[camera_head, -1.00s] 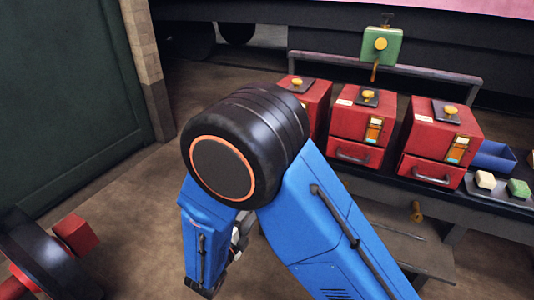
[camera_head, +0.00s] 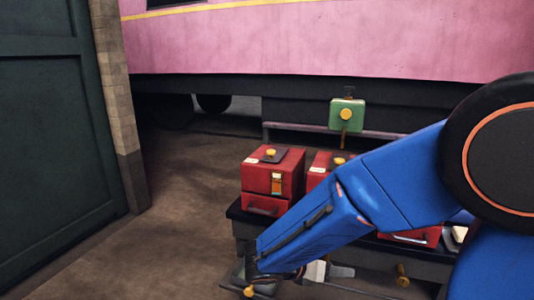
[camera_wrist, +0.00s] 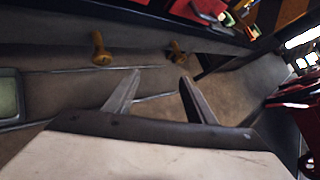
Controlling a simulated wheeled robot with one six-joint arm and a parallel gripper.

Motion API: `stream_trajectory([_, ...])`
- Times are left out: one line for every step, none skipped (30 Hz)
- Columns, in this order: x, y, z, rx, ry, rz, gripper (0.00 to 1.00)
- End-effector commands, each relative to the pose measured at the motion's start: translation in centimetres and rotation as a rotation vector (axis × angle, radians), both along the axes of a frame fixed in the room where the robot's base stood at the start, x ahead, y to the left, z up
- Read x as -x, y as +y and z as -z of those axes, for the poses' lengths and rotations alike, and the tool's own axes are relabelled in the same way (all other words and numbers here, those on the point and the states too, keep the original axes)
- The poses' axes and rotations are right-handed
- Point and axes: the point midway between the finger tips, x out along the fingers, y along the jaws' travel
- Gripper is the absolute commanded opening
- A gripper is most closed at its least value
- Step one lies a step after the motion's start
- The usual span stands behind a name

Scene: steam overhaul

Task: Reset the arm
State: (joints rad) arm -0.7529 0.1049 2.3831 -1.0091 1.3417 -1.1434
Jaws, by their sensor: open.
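My blue arm reaches from the right edge to the lower middle of the head view, in front of the bench. My gripper (camera_wrist: 160,77) shows in the wrist view with two dark fingers spread apart and nothing between them. In the head view the gripper is small and partly hidden behind the end of the arm. In the wrist view, a brass knob (camera_wrist: 101,50) and a second brass knob (camera_wrist: 178,50) lie beyond the fingertips, apart from them.
A red box with a drawer (camera_head: 270,182) stands on the dark bench; other red boxes are partly hidden by my arm. A green box (camera_head: 346,114) stands above the rail behind. A brass knob (camera_head: 402,275) shows below the bench. Floor (camera_head: 170,250) at left is clear.

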Motion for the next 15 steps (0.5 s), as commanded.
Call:
stream_trajectory([0.7, -1.5, -0.5, -0.060, -0.037, 0.071, 0.50])
stream_trajectory([1.2, -2.2, -0.7, -0.094, -0.060, 0.112, 0.50])
stream_trajectory([1.8, -3.1, -0.9, -0.142, -0.090, 0.167, 0.50])
stream_trajectory([2.3, -3.8, -1.1, -0.174, -0.111, 0.209, 0.50])
stream_trajectory([2.9, -4.4, -1.2, -0.208, -0.134, 0.251, 0.50])
stream_trajectory([3.5, -5.1, -1.4, -0.253, -0.164, 0.307, 0.50])
stream_trajectory([4.0, -5.7, -1.5, -0.286, -0.189, 0.349, 0.50])
stream_trajectory([4.6, -6.2, -1.7, -0.318, -0.212, 0.393, 0.50])
stream_trajectory([5.2, -6.8, -1.8, -0.362, -0.245, 0.451, 0.50])
stream_trajectory([5.7, -7.2, -2.0, -0.394, -0.269, 0.493, 0.50])
stream_trajectory([6.2, -7.7, -2.1, -0.425, -0.294, 0.535, 0.50])
stream_trajectory([6.9, -8.2, -2.3, -0.467, -0.327, 0.594, 0.50])
stream_trajectory([7.4, -8.5, -2.3, -0.499, -0.352, 0.638, 0.50])
stream_trajectory([8.0, -8.8, -2.5, -0.529, -0.378, 0.681, 0.50])
stream_trajectory([8.6, -9.3, -2.6, -0.569, -0.411, 0.740, 0.50])
